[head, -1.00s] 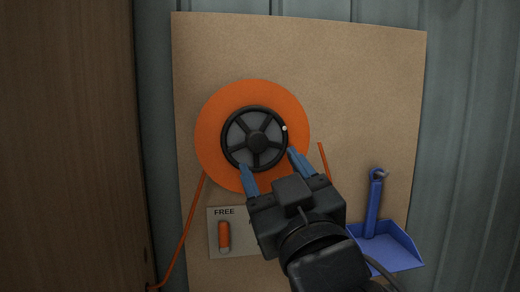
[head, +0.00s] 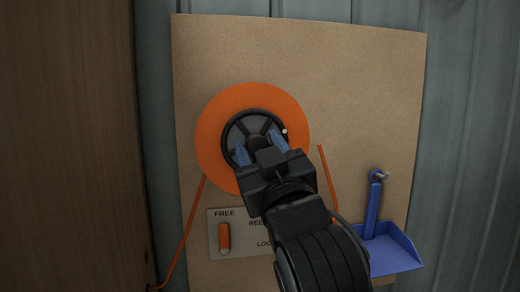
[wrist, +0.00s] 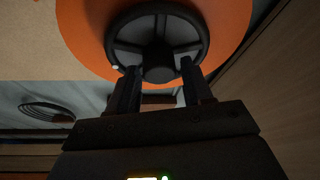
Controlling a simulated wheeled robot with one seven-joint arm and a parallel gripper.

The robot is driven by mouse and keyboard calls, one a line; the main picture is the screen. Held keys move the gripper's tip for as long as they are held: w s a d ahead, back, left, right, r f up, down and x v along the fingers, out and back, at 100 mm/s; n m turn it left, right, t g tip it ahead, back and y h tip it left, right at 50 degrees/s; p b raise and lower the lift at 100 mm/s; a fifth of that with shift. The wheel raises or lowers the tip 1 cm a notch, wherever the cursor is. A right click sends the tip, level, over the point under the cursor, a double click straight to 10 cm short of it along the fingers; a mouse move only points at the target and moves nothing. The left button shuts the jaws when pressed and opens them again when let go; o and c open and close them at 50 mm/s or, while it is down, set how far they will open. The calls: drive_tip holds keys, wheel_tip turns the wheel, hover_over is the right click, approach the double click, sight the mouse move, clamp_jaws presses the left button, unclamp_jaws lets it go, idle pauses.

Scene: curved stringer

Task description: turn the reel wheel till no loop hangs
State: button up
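The orange reel (head: 215,115) is mounted on the brown board, with a black spoked wheel (head: 229,130) at its centre. A small white mark (head: 284,131) sits on the wheel's right rim. My gripper (head: 261,147) is in front of the lower part of the wheel, fingers apart. In the wrist view my open gripper (wrist: 158,75) has a finger on either side of the dark hub (wrist: 158,62); whether they touch it I cannot tell. The orange cord (head: 187,234) runs down from the reel's left side, and another length (head: 327,175) shows at right, its lower part hidden by my arm.
A label plate with an orange lever (head: 224,238) sits below the reel; the lever is upright under "FREE". A wooden panel (head: 65,145) stands at left. The upper board (head: 350,75) is clear.

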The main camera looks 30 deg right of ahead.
drive_tip(key=c, duration=0.8)
drive_tip(key=shift+o, duration=0.2)
drive_tip(key=shift+f+m+b, duration=0.15)
drive_tip(key=shift+m+b, duration=0.15)
drive_tip(key=shift+b, duration=0.3)
drive_tip(key=shift+a+m+g+h+b, duration=0.1)
drive_tip(key=shift+m+g+h+b, duration=1.05)
drive_tip(key=shift+m+b, duration=1.95)
drive_tip(key=shift+a+m+g+h+b, duration=0.1)
drive_tip(key=shift+m+g+h+b, duration=0.6)
drive_tip(key=shift+m+h+b, duration=1.6)
drive_tip(key=shift+m+g+h+b, duration=0.55)
drive_tip(key=shift+m+g+b, duration=0.4)
drive_tip(key=shift+m+b, duration=2.9)
drive_tip(key=shift+m+p, duration=0.75)
drive_tip(key=shift+m, duration=0.4)
